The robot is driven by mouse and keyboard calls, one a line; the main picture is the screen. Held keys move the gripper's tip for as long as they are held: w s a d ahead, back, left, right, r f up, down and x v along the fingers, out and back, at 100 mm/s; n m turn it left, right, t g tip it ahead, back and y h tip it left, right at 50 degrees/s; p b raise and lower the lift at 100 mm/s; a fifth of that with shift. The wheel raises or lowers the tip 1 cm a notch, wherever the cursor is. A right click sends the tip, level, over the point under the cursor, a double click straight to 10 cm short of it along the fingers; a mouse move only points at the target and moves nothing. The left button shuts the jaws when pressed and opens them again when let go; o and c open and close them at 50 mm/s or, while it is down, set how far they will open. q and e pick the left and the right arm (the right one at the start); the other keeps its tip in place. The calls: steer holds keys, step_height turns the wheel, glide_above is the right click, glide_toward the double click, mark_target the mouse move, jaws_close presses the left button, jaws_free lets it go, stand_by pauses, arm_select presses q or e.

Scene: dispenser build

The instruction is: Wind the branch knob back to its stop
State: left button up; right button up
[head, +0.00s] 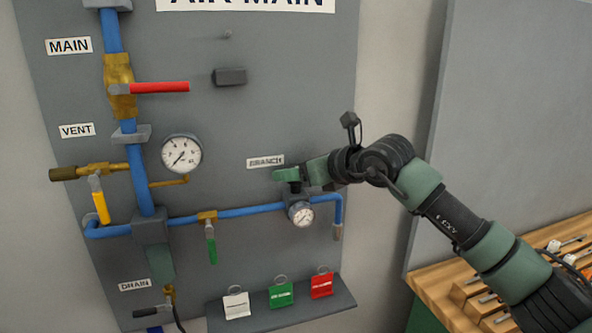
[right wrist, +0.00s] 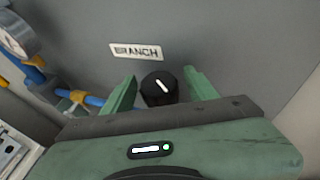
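The branch knob (right wrist: 159,88) is black with a white pointer line. In the right wrist view the line slants from upper left to lower right. My right gripper (right wrist: 160,92) is open, with one green finger on each side of the knob and a visible gap on both sides. In the head view my right gripper (head: 287,174) is at the panel, just below the BRANCH label (head: 265,162) and above the small gauge (head: 301,213); its fingers partly hide the knob there. The label also shows in the right wrist view (right wrist: 137,52). My left gripper is not in view.
Blue pipe (head: 250,210) runs along the panel to the small gauge. A red main handle (head: 160,87), a yellow vent handle (head: 101,206) and a green handle (head: 211,250) stick out on the left. A wooden tool rack (head: 440,281) stands right.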

jaws_close()
steer(key=shift+r+n+g+y, duration=0.1)
steer(key=shift+n+g+y, duration=0.2)
steer(key=shift+g+y, duration=0.1)
steer(key=shift+n+g+y+p, duration=0.4)
steer(key=shift+n+g+p, duration=0.1)
steer(key=shift+n, duration=0.2)
steer(key=n+g+y+p, duration=0.1)
steer(key=n+g, duration=0.2)
steer(key=shift+r+y, duration=0.1)
steer(key=shift+y, duration=0.3)
steer(key=shift+n+g+y+p, duration=0.4)
steer(key=shift+n+g+p, duration=0.5)
steer(key=shift+n+g, duration=0.5)
steer(key=shift+g, duration=0.3)
steer(key=shift+o, duration=0.9)
jaws_free()
steer(key=shift+s, duration=0.1)
